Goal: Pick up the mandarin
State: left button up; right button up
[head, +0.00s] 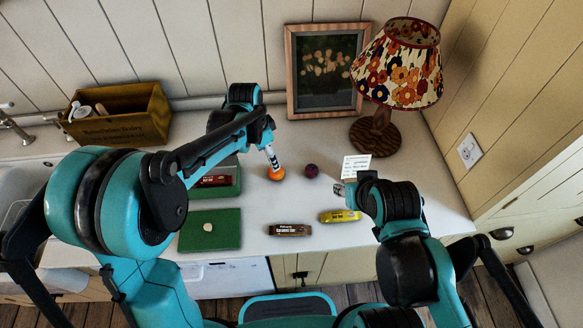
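The orange mandarin (277,175) sits on the white countertop near the middle of the head view. My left gripper (273,163) points down at the mandarin from above, with its fingertips at the fruit's top. The fingers are small and overlap the fruit, so I cannot tell whether they are open or closed on it. My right gripper (340,188) is to the right, pointing left beside a small white card. Its finger opening is too small to make out.
A dark purple round fruit (311,171) lies just right of the mandarin. A caramel bar (289,230) and a yellow packet (340,216) lie in front. A green board (210,230) is at left. A lamp (376,131), framed picture (325,112) and wooden box (122,130) stand behind.

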aim_at(271, 170)
pick_arm(q)
jog(key=f, duration=0.3)
jog(key=shift+w+d+f+b, duration=0.15)
jog(key=shift+d+f+b, duration=0.05)
jog(key=shift+d+b, duration=0.2)
jog(key=f, duration=0.2)
jog(key=d+f+b, duration=0.1)
jog(key=f, duration=0.1)
jog(key=shift+w+d+f, duration=0.1)
jog(key=shift+f, duration=0.3)
jog(key=shift+r, duration=0.1)
jog(key=c, duration=1.3)
